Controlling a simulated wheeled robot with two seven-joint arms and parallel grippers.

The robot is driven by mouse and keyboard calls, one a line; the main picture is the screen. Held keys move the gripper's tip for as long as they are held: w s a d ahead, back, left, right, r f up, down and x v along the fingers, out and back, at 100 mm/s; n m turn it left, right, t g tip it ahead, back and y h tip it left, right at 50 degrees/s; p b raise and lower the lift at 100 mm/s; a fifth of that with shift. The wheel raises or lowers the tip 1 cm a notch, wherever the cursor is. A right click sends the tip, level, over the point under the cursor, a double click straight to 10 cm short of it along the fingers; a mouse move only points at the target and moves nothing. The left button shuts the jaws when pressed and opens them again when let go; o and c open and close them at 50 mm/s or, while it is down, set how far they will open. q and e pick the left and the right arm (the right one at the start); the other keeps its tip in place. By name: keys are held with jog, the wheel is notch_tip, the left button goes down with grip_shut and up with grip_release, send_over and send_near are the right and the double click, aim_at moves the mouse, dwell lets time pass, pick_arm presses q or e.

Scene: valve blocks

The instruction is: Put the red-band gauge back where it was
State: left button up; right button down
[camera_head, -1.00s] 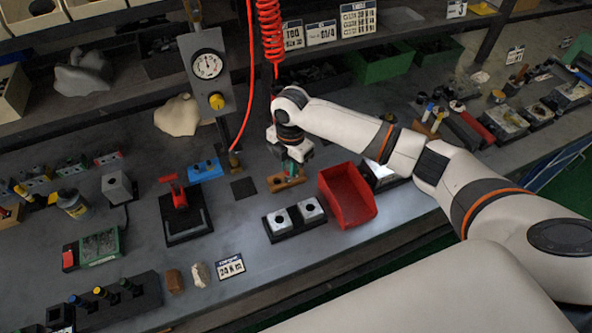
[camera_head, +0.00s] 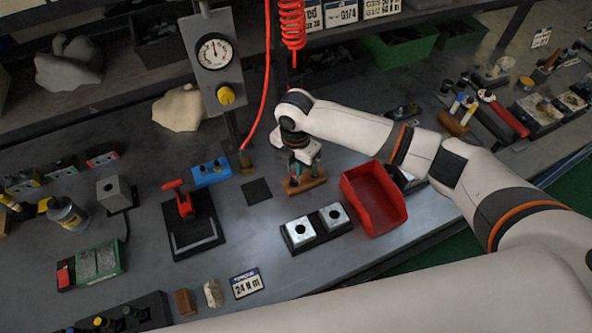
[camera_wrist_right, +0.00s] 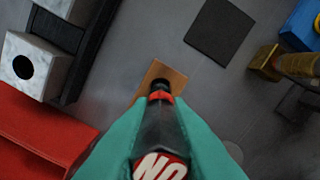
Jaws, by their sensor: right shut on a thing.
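My right gripper (camera_head: 306,168), with teal fingers, is over a small wooden block (camera_head: 303,186) on the bench. In the right wrist view, the right gripper (camera_wrist_right: 160,130) is shut on the red-band gauge (camera_wrist_right: 163,128), a dark cylinder with a red band near its far end and a white-on-red "NO" label. The gauge's dark tip lies over the wooden block (camera_wrist_right: 158,72) in that view. I cannot tell whether the tip is in the block or just above it. Fingers largely hide the gauge in the head view. My left gripper is not in view.
A red bin (camera_head: 374,198) stands close on the right of the block. A black base with two pale metal blocks (camera_head: 316,224) is in front. A dark square pad (camera_head: 257,191) and a blue block (camera_head: 211,172) are to the left. A red hose (camera_head: 267,85) hangs behind.

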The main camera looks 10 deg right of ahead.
aim_at(295, 172)
notch_tip(295, 172, down, 3)
jog(key=shift+f, duration=0.1)
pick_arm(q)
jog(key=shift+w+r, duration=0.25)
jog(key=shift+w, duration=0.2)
pick_arm(e)
jog(key=shift+f, duration=0.2)
jog(key=c, duration=1.4)
grip_release()
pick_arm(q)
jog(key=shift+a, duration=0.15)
pick_arm(e)
jog(key=shift+o, duration=0.2)
jog(key=shift+r, duration=0.1)
